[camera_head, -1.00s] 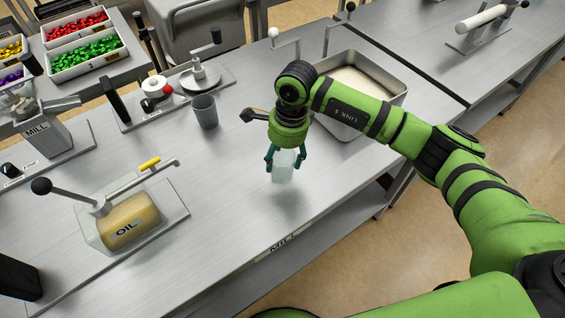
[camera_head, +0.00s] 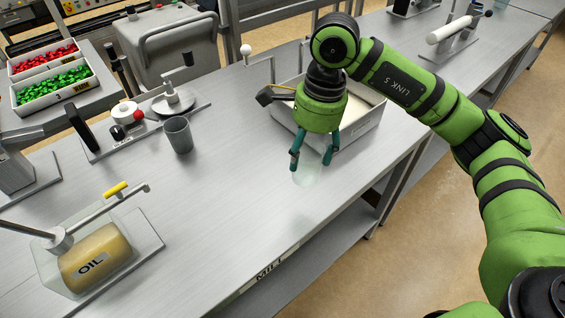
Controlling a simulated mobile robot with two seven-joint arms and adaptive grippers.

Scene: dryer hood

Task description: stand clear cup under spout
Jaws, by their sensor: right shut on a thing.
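A clear cup (camera_head: 306,175) shows faintly below my right gripper (camera_head: 311,164), between and just under its teal fingertips. The right gripper is shut on it, over the bench in front of the metal tray. I cannot tell whether the cup's base touches the bench. A clear tank marked OIL (camera_head: 95,258) lies at the lower left, with a yellow-handled pipe on top; the pipe's end (camera_head: 146,188), which looks like a spout, points right over bare bench. My left gripper is not in view.
A grey cup (camera_head: 178,135) stands left of the gripper, beside a stand with a round plate (camera_head: 174,103). A deep metal tray (camera_head: 362,128) is behind the gripper. Bins of red and green pieces (camera_head: 50,75) are at the far left. The bench between tank and gripper is clear.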

